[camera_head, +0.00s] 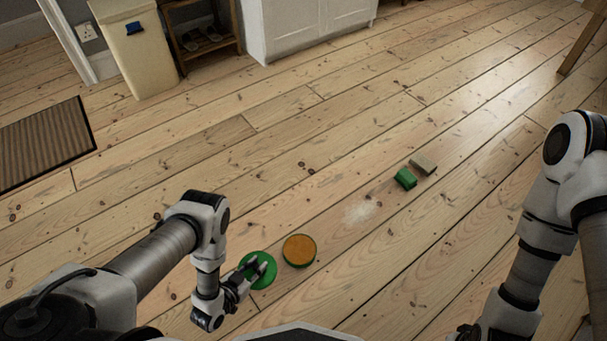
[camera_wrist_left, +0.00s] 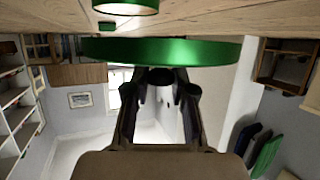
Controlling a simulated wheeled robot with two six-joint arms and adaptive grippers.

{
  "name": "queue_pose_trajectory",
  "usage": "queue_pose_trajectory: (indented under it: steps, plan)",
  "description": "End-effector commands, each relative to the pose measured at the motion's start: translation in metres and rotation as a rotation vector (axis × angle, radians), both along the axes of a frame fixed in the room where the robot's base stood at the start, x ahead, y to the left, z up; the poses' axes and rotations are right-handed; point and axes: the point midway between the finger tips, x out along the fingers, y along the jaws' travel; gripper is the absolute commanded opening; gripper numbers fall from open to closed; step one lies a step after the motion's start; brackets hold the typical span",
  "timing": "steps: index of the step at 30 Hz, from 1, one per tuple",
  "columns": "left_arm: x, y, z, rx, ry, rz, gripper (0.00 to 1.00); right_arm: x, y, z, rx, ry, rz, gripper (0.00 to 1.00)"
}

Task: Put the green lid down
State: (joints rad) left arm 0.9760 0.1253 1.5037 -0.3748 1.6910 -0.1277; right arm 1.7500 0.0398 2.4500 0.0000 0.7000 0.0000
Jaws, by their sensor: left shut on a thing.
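The green lid (camera_head: 270,281) is a flat round disc at the lower middle of the head view. In the left wrist view the lid (camera_wrist_left: 165,50) shows edge-on as a green band across the fingertips (camera_wrist_left: 160,76). A round tin (camera_head: 299,250) with an orange top and green side stands on the floor just right of the lid. In the wrist view the tin (camera_wrist_left: 125,7) shows beyond the lid. I cannot tell the lid's exact height above the floor.
A green block (camera_head: 405,178) and a tan block (camera_head: 423,163) lie on the floor to the right, near a pale patch (camera_head: 360,212). A brown mat (camera_head: 45,143) lies at left. A bin (camera_head: 138,50) and white cabinet (camera_head: 310,25) stand behind. Floorboards between are clear.

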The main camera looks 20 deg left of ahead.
Motion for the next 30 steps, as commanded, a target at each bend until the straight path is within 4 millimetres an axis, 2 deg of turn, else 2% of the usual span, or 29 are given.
queue_pose_trajectory:
  steps: [8, 11, 14, 17, 20, 24, 27, 30]
  plan:
    - [0.004, 0.0, 0.002, -0.001, -0.002, 0.0, 0.0, 0.0, 0.0, 0.0, 0.0, 0.0, 0.0, 0.4]
    - [0.021, -0.001, 0.012, -0.001, -0.006, 0.0, 0.0, 0.0, 0.0, 0.0, 0.0, 0.0, 0.0, 0.4]
    - [0.054, -0.007, 0.035, -0.002, -0.009, -0.009, 0.0, 0.0, 0.0, 0.0, 0.0, 0.0, 0.0, 0.4]
    - [0.1, -0.019, 0.071, -0.001, -0.012, -0.027, 0.0, 0.0, 0.0, 0.0, 0.0, 0.0, 0.0, 0.4]
    - [0.145, -0.037, 0.119, 0.0, -0.012, -0.049, 0.0, 0.0, 0.0, 0.0, 0.0, 0.0, 0.0, 0.4]
    - [0.199, -0.061, 0.195, 0.001, -0.011, -0.066, 0.0, 0.0, 0.0, 0.0, 0.0, 0.0, 0.0, 0.4]
    - [0.225, -0.074, 0.244, 0.002, -0.007, -0.067, 0.0, 0.0, 0.0, -0.001, 0.0, 0.0, 0.0, 0.4]
    - [0.241, -0.084, 0.283, 0.002, -0.007, -0.062, 0.0, 0.0, 0.0, -0.001, 0.0, 0.0, 0.0, 0.4]
